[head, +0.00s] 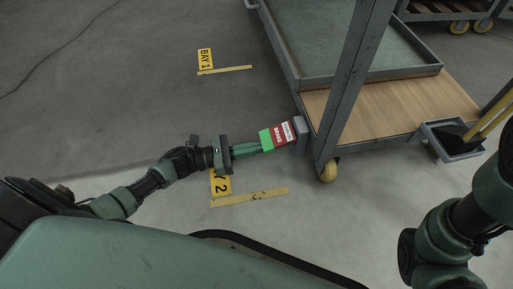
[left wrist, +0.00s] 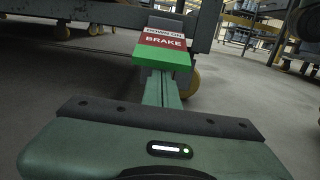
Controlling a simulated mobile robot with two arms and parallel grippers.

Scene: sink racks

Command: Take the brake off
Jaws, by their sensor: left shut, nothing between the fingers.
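The brake pedal (head: 278,135) is a red and white plate marked BRAKE with a green end. It sticks out from the grey frame at the near left corner of the cart (head: 343,90). It also shows in the left wrist view (left wrist: 163,44), straight ahead of the fingers. My left gripper (head: 258,148) is shut and empty, its fingertips at the green end of the pedal. I cannot tell whether they touch it or lie just under it. My right arm shows at the right of the head view, but its gripper is out of view.
A yellow caster (head: 328,171) stands under the cart's corner. A grey holder (head: 452,140) with yellow handles sits at the cart's right side. Floor labels BAY 1 (head: 205,59) and a partly hidden 2 (head: 221,184) mark open floor on the left.

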